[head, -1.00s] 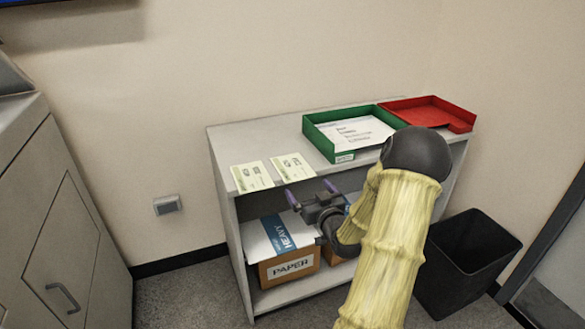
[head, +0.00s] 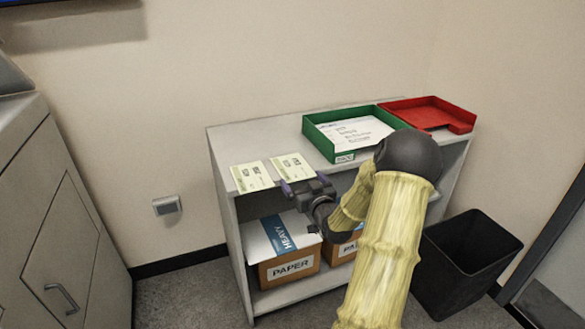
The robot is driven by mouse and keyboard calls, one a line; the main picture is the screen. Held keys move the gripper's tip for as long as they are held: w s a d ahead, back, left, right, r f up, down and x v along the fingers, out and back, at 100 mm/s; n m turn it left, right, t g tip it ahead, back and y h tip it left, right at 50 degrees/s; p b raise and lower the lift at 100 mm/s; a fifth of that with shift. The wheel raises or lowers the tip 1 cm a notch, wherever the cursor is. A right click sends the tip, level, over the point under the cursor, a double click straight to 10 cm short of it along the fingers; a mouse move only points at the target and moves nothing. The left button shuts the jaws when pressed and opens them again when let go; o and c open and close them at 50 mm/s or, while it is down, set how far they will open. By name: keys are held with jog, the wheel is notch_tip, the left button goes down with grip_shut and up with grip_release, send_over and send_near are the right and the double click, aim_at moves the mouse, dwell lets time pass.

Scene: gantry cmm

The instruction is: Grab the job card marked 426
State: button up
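Two pale yellow cards lie flat side by side on the top of the grey shelf unit, near its left end: a left card (head: 252,177) and a right card (head: 292,167). Both carry dark print too small for me to read, so I cannot tell which is marked 426. My gripper (head: 304,182) is at the front edge of the shelf top, just in front of the right card. Its two fingertips are apart, with nothing seen between them. Whether it touches the card or shelf I cannot tell.
The shelf unit (head: 232,138) has a green tray (head: 318,137) holding a white sheet, and a red tray (head: 452,113), on its top right. Paper boxes (head: 290,268) sit on the lower shelf. A black bin (head: 460,280) stands at right. A wall rises behind.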

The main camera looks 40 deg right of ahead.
jog(key=shift+c, duration=0.6)
jog(key=shift+r, duration=0.1)
notch_tip(320, 180, up, 10)
jog(key=p, duration=0.2)
jog(key=shift+p, duration=0.3)
